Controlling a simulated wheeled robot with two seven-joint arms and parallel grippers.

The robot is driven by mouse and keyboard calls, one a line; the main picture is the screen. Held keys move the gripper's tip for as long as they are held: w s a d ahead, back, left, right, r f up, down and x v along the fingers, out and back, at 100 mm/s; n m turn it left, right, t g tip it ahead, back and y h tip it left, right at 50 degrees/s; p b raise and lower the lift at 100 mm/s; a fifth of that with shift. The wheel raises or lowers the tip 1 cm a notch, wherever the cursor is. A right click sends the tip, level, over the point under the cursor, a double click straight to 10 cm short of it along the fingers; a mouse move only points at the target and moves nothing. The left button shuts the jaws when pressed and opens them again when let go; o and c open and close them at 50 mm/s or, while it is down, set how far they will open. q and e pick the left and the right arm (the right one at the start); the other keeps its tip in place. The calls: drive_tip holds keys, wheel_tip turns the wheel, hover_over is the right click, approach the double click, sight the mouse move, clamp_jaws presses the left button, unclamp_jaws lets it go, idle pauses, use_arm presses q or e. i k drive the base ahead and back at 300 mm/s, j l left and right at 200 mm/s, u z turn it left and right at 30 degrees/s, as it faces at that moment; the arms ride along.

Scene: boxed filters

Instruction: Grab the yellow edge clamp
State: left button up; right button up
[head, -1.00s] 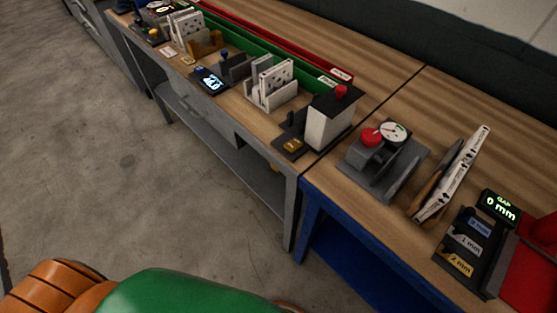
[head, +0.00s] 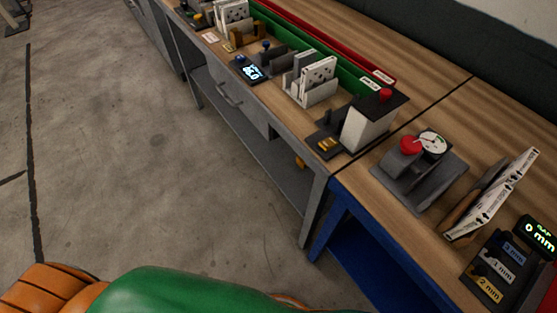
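No yellow clamp can be made out for certain. A small yellow piece (head: 328,144) lies on a dark stand at the front edge of the wooden bench, beside a white box with a black top. Another small orange-yellow thing (head: 300,161) shows below the bench top, near the front leg; its shape is too small to tell. Neither of my grippers is in view.
The wooden bench (head: 455,97) carries a white box with a red knob (head: 367,128), a dial gauge stand (head: 417,178), white filters in a rack (head: 317,79), a green tray (head: 330,63) and a gap display (head: 539,233). The concrete floor (head: 130,150) in front is clear.

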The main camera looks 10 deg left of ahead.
sight(299, 162)
drive_tip(key=i+j+z, duration=0.3)
drive_tip(key=j+z, duration=0.2)
drive_tip(key=j, duration=0.4)
drive_tip(key=i+j+z, duration=0.1)
drive_tip(key=j+z, duration=0.4)
drive_tip(key=j, duration=0.4)
drive_tip(key=j+z, duration=0.45)
drive_tip(key=j, duration=0.5)
drive_tip(key=k+j+z, duration=0.25)
drive_tip(key=j+z, duration=0.25)
drive_tip(key=j, duration=0.45)
